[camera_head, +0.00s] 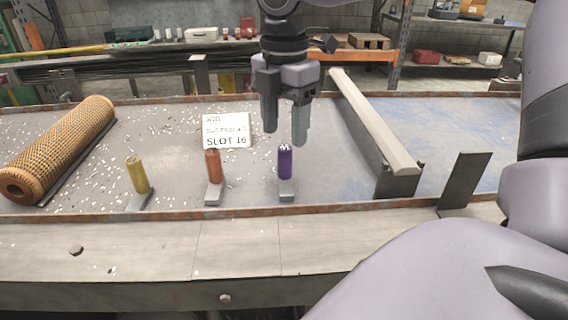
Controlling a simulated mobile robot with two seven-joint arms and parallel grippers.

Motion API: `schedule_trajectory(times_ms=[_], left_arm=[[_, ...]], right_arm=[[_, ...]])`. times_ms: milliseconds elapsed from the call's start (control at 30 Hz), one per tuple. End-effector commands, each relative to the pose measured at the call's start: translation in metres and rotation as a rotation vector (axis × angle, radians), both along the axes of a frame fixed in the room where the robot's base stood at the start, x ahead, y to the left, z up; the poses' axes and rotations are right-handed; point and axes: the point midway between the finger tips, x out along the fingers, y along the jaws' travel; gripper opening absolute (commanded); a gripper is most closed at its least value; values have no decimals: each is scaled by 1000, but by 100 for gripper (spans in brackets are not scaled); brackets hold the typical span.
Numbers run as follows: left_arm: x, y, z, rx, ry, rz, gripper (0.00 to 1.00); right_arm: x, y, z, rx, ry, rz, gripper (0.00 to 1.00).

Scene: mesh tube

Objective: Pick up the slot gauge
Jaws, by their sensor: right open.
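Three small gauges with coloured upright handles and flat grey feet stand in a row on the bench: a yellow one (138,175), an orange-red one (213,168) and a purple one (285,164). A white card (226,131) behind the orange-red one has a line reading "SLOT 16"; its other lines are hard to read. My right gripper (285,136) points down with its fingers apart and empty, over or just behind the purple handle. I cannot tell its exact height above it. My left gripper is out of view.
A brown mesh tube (62,147) lies at the left. A long pale bar (372,120) and a dark upright plate (462,181) stand to the right. A low rusty rim (240,211) runs along the bench front. Small white scraps litter the grey surface.

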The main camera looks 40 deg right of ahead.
Motion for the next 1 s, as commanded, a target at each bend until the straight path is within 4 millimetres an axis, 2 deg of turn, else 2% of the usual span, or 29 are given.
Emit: schedule_trajectory(times_ms=[267,533,667,867,967,1000], left_arm=[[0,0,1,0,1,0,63],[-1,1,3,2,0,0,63],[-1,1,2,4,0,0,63],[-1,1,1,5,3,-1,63],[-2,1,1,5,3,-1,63],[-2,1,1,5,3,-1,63]], right_arm=[[-2,2,-25,1,4,1,56],[-6,7,-63,1,4,0,56],[-6,7,-71,0,1,1,56],[-6,7,-72,0,0,0,56],[-6,7,-71,0,0,0,27],[-6,7,-71,0,0,0,14]])
